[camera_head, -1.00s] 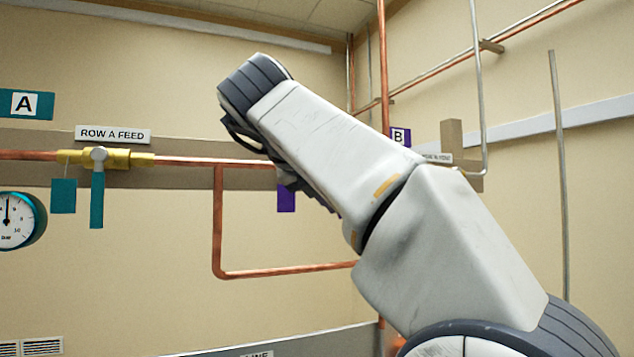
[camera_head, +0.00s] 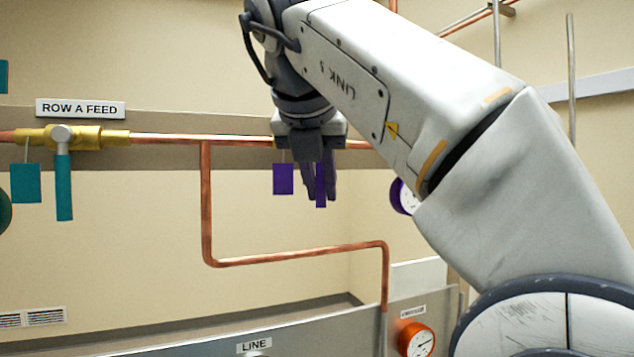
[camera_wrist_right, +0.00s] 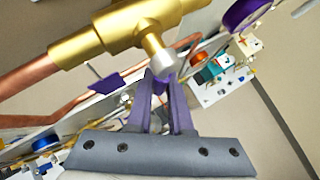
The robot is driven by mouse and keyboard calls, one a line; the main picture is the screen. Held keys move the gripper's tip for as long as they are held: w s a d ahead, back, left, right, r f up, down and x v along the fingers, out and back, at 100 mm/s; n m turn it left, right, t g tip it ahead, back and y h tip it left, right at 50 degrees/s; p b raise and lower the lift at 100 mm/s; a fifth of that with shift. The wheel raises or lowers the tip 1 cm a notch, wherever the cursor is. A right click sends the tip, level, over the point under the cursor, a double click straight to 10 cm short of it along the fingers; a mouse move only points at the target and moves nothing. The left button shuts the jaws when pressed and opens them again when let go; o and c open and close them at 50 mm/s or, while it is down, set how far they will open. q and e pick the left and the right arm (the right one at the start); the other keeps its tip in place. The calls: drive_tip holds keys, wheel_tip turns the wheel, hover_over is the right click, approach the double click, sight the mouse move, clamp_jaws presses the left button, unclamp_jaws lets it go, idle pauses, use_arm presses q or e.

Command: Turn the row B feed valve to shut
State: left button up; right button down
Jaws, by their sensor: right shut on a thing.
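The row B feed valve has a purple handle (camera_head: 321,188) that hangs down, across the horizontal copper pipe. My right gripper (camera_head: 327,182) reaches down over it and is shut on the handle. In the right wrist view my fingers (camera_wrist_right: 166,95) close around the purple handle just below the silver stem end. The brass valve body (camera_wrist_right: 115,32) fills the upper left there. In the head view my wrist hides most of this body. A purple tag (camera_head: 283,179) hangs left of the handle. My left gripper is not in view.
The row A valve (camera_head: 86,136) with its teal handle (camera_head: 64,188) hanging down is at the left, under the ROW A FEED sign (camera_head: 80,109). A copper pipe (camera_head: 206,205) drops and bends right below. An orange gauge (camera_head: 415,338) is at lower right.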

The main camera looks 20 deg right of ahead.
drive_tip(key=c, duration=0.8)
unclamp_jaws()
drive_tip(key=shift+a, duration=0.1)
drive_tip(key=shift+c, duration=0.2)
drive_tip(key=p+v, duration=0.4)
drive_tip(key=v, duration=0.6)
drive_tip(key=shift+r, duration=0.2)
drive_tip(key=shift+s, duration=0.15)
